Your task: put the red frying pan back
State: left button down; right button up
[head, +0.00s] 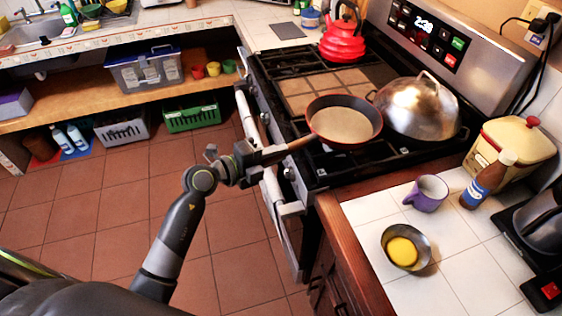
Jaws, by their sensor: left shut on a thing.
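The red frying pan (343,121) has a red rim, a beige inside and a brown handle pointing left. It is over the front part of the stove, beside the silver domed lid; I cannot tell whether its base touches the grate. My left gripper (262,157) is shut on the pan's handle, in front of the stove's front edge. My right gripper is not in view.
The stove (283,68) also holds a red kettle (343,38) and a domed metal lid (417,107). On the tiled counter at right are a purple mug (427,193), a brown bottle (487,181), a yellow canister (511,149) and a small bowl (388,237) with something yellow.

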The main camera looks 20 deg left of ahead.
pick_arm(q)
notch_tip(320, 180, down, 4)
jog(key=shift+r+b, duration=0.2)
jog(key=shift+b, duration=0.1)
jog(key=shift+f, duration=0.45)
jog(key=c, duration=1.4)
grip_release()
jog(key=shift+c, duration=0.2)
jog(key=shift+o, duration=0.2)
jog(key=b+v, duration=0.2)
jog(key=v, duration=1)
jog(key=shift+r, duration=0.2)
